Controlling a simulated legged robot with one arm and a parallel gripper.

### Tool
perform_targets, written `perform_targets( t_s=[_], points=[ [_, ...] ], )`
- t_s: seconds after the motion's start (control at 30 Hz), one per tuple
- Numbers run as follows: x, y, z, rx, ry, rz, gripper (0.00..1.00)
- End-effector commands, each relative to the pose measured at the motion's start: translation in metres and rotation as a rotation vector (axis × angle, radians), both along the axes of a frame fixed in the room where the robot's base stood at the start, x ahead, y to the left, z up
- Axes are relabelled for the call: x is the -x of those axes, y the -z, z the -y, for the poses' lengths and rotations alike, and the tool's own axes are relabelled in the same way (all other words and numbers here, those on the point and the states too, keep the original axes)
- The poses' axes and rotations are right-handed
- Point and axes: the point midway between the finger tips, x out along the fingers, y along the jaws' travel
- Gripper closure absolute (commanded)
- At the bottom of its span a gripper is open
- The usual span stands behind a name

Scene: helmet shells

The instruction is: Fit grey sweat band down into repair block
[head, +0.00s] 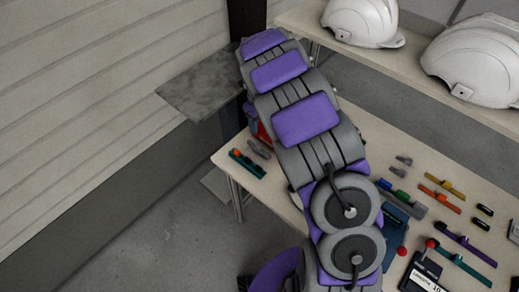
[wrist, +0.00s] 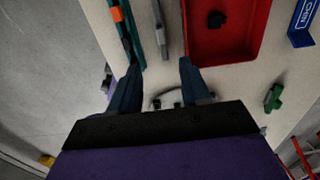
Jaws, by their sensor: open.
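My gripper (wrist: 161,68) is open and empty above the table, fingers pointing to the top of the wrist view. A long grey strip (wrist: 160,28), probably the grey sweat band, lies ahead of the gap between the fingers, its near end close to the fingertips. I cannot tell the height between them. A grey piece (head: 259,148) also shows at the table's left end in the head view, beside a teal strip with an orange piece (head: 246,164). I cannot tell for certain which thing is the repair block. My arm hides the gripper in the head view.
A red tray (wrist: 189,45) holding a black knob lies right of the grey strip. A blue labelled block (wrist: 301,25) and a green piece (wrist: 273,97) lie farther right. Several coloured strips and a black labelled box (head: 425,273) are on the table's right. White helmets (head: 362,20) stand behind.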

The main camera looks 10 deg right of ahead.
Motion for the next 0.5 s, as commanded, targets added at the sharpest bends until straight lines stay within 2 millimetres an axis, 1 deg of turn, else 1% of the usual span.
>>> perform_targets(
  t_s=[0.03,0.3,0.4,0.5],
  points=[
    [0.001,0.014,0.0,-0.001,-0.001,-0.003,0.53],
    [0.0,0.066,0.006,-0.006,-0.002,0.001,0.53],
    [0.0,0.08,0.006,-0.007,-0.002,0.001,0.53],
    [0.0,0.087,0.005,-0.006,-0.002,0.001,0.53]
  ],
)
